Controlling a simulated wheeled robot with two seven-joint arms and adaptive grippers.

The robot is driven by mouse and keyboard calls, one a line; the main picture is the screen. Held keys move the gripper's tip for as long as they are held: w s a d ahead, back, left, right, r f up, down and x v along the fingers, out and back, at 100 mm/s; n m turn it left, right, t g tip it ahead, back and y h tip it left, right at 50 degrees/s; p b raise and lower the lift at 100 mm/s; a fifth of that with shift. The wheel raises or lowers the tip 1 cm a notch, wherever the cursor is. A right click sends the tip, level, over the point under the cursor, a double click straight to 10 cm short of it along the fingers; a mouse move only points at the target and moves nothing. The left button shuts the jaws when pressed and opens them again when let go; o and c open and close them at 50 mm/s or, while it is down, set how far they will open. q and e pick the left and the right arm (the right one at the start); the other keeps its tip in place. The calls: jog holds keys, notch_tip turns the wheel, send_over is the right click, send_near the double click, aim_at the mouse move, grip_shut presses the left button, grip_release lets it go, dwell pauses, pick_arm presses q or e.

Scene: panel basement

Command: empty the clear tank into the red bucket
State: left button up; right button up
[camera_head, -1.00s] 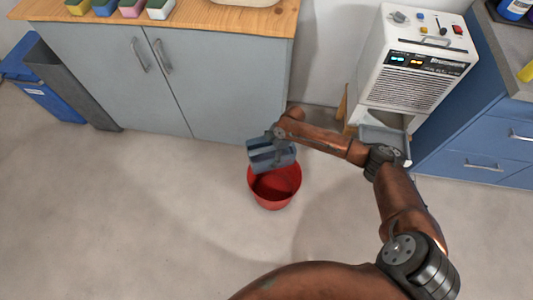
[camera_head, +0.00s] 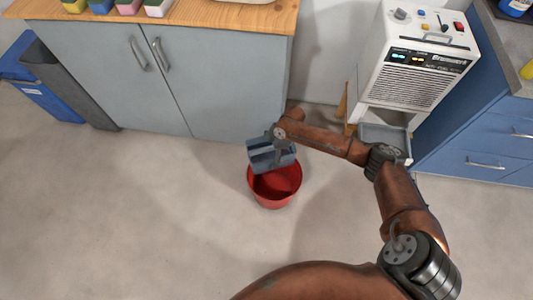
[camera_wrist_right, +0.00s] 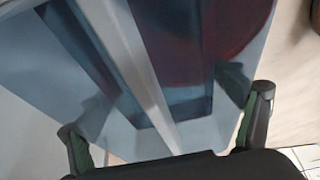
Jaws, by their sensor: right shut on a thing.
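The clear tank (camera_head: 271,156), a bluish see-through box with a pale bar across it, is held above the red bucket (camera_head: 276,201). My right gripper (camera_head: 280,134) is shut on the tank. In the right wrist view its two fingers (camera_wrist_right: 166,110) grip the tank (camera_wrist_right: 60,60) from either side, and the red of the bucket shows through it. The bucket stands upright on the floor and the tank overlaps its far left rim in the head view. I cannot tell how far the tank is tilted or whether water is in it. My left gripper is not in view.
A white dehumidifier (camera_head: 424,80) with lit displays stands at the right, next to blue drawers (camera_head: 478,150). Grey cupboards (camera_head: 115,80) with a wooden top stand behind the bucket. A grey bin (camera_head: 70,85) and a blue bin are at the left. The floor left of the bucket is clear.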

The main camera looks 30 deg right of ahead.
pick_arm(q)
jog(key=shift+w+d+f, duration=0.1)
pick_arm(e)
jog(key=shift+w, duration=0.1)
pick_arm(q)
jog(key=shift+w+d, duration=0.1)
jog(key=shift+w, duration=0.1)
pick_arm(e)
jog(key=shift+f, duration=0.2)
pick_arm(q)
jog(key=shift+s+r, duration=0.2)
pick_arm(e)
jog(key=shift+r, duration=0.15)
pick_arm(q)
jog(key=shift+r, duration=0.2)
pick_arm(e)
jog(key=shift+w, duration=0.1)
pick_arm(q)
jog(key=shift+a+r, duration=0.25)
pick_arm(e)
jog(key=shift+t, duration=0.3)
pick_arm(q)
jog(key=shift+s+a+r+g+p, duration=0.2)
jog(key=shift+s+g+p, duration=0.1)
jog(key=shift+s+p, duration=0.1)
pick_arm(e)
jog(key=shift+w+r, duration=0.1)
jog(key=shift+r, duration=0.05)
